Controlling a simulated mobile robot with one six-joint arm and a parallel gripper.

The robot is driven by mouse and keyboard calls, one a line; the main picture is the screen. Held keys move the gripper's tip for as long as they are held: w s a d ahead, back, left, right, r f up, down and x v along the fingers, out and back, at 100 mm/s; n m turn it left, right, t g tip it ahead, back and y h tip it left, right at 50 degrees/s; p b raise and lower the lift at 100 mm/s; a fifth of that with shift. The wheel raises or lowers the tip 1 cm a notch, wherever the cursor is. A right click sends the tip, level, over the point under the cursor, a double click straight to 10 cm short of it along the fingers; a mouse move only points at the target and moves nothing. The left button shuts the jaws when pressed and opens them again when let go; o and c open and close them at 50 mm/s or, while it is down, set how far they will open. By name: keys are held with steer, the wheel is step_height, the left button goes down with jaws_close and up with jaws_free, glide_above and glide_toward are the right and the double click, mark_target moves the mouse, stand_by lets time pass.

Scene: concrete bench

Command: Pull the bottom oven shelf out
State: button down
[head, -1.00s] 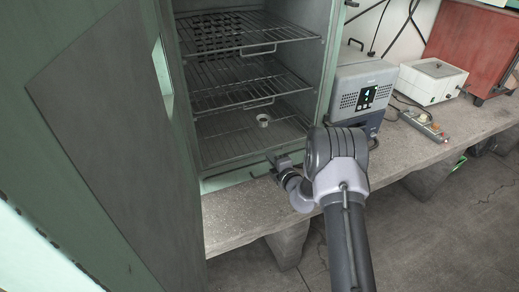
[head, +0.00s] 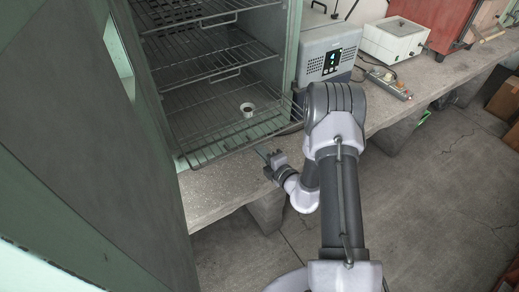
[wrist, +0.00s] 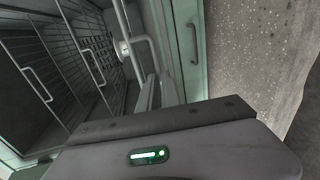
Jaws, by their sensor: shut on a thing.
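The bottom oven shelf (head: 208,150), a wire rack, sticks out past the open front of the green oven (head: 294,50). A small white cup (head: 247,107) with a dark inside stands upright on it. My gripper (head: 267,156) is at the shelf's front edge and is shut on its handle; the fingers largely hide the grip in the head view. In the wrist view the shelf's front bars (wrist: 145,50) run close by my gripper, with the cup (wrist: 125,48) behind them.
The middle shelf (head: 200,62) and top shelf (head: 195,18) are inside the oven. The open oven door (head: 80,120) stands at left. A grey device (head: 325,60) and a white box (head: 395,40) stand right on the concrete bench (head: 220,190). Floor in front is clear.

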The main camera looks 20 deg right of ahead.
steer(key=c, duration=1.8)
jaws_free()
steer(key=shift+c, duration=0.2)
steer(key=p+v, duration=0.2)
steer(key=v, duration=1.5)
steer(key=shift+s, duration=0.2)
steer(key=shift+r, duration=0.1)
